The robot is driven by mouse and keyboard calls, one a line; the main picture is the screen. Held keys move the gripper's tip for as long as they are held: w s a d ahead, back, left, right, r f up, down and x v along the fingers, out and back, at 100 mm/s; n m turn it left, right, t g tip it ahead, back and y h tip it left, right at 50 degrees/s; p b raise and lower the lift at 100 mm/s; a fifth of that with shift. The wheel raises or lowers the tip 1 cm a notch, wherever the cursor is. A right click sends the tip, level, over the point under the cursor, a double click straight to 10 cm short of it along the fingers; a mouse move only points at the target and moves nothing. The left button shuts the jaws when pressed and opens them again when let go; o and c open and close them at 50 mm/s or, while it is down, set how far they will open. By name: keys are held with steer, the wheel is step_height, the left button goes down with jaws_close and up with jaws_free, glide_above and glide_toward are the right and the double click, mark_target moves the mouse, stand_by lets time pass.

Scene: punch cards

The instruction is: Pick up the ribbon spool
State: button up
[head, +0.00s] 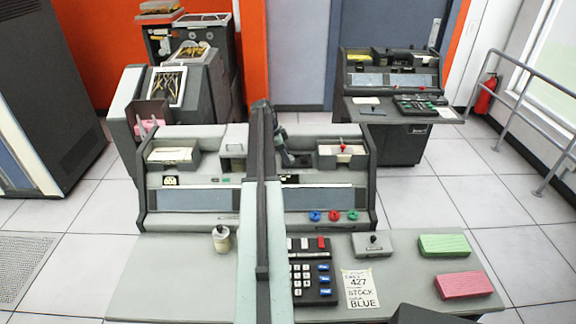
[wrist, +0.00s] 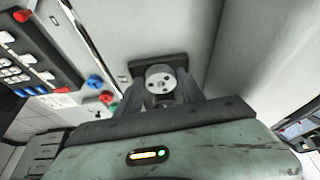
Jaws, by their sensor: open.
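The ribbon spool (wrist: 159,78) appears to be the pale round disc with dark holes in the middle of the wrist view. It sits between the dark fingers of my gripper (wrist: 160,97), against a dark block. The jaws are open, and I cannot tell whether either finger touches the spool. In the head view my gripper (head: 285,152) is a dark shape over the upper part of the console, partly behind my arm. I cannot make out the spool there; my arm and gripper may hide it.
Blue, red and green knobs (head: 335,216) stand right of my gripper on the console (head: 210,200). A keypad (head: 310,272), pale cup (head: 221,239), note (head: 361,288) and green and pink card stacks (head: 444,245) are nearer. Open floor (head: 520,215) lies to the right.

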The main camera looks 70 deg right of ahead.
mark_target(292, 158)
steer(key=c, duration=1)
steer(key=shift+r, duration=0.15)
steer(key=shift+r+p, duration=0.25)
steer(key=shift+p, duration=0.1)
step_height(292, 158, up, 3)
steer(key=p, duration=0.3)
steer(key=shift+r, duration=0.1)
steer(key=s+a, duration=0.3)
steer(key=a, duration=0.4)
steer(key=s+a+r+p, duration=0.1)
steer(key=s+a, duration=0.3)
steer(key=a, duration=0.3)
steer(key=shift+a, duration=0.2)
steer(key=shift+r+p, duration=0.2)
steer(key=shift+p, duration=0.1)
steer(key=shift+r+p, duration=1.35)
